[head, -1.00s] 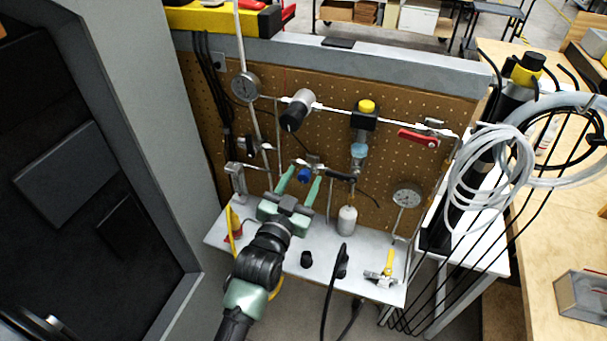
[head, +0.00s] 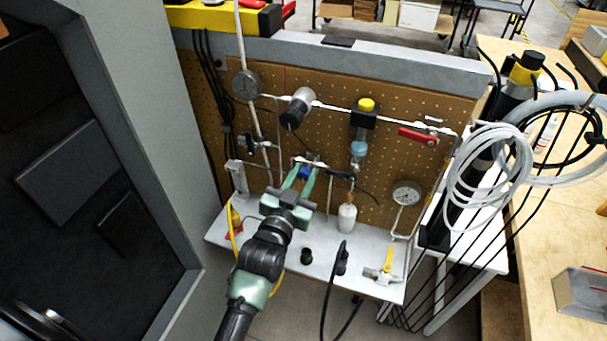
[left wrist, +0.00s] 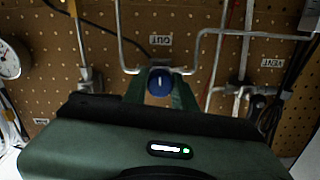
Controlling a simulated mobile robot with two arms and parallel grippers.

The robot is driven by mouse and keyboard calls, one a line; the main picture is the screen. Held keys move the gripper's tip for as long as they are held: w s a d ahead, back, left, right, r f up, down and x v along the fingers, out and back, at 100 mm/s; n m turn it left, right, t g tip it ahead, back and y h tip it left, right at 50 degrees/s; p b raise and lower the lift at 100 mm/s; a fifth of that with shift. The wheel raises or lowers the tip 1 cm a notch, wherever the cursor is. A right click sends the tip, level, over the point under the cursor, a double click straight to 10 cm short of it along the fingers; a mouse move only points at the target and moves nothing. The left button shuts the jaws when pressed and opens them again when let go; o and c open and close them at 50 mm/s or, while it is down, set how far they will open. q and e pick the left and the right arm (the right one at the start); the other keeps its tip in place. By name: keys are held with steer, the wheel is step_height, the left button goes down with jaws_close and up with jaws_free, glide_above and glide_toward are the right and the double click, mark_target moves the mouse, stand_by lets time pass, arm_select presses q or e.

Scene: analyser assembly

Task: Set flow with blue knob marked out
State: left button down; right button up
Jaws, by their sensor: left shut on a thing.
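The blue knob (head: 305,173) sits on a thin metal pipe low on the pegboard in the head view. In the left wrist view the blue knob (left wrist: 160,82) shows a pale line on its face, with a label reading OUT (left wrist: 160,40) above it, upside down. My left gripper (head: 305,180) reaches up to the board with its two green fingers on either side of the knob, shut on it. The fingers also frame the knob in the left wrist view (left wrist: 160,90). My right gripper is in neither view.
A red-handled valve (head: 418,136) and a gauge (head: 406,193) are to the right on the board (head: 390,105). A yellow-handled valve (head: 384,267) and a black cap (head: 306,256) lie on the shelf (head: 325,262).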

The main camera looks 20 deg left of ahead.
arm_select(q)
steer(key=n+p, duration=0.1)
steer(key=n, duration=0.1)
steer(key=shift+r+n, duration=0.1)
steer(key=shift+n, duration=0.3)
steer(key=n+p, duration=0.1)
steer(key=n, duration=0.2)
steer(key=shift+n+p, duration=0.4)
steer(key=n+p, duration=0.1)
steer(key=n, duration=0.2)
steer(key=shift+n, duration=0.3)
steer(key=shift+n+p, duration=0.3)
steer(key=shift+n, duration=1.7)
steer(key=c, duration=1.1)
jaws_free()
steer(key=shift+a, duration=0.1)
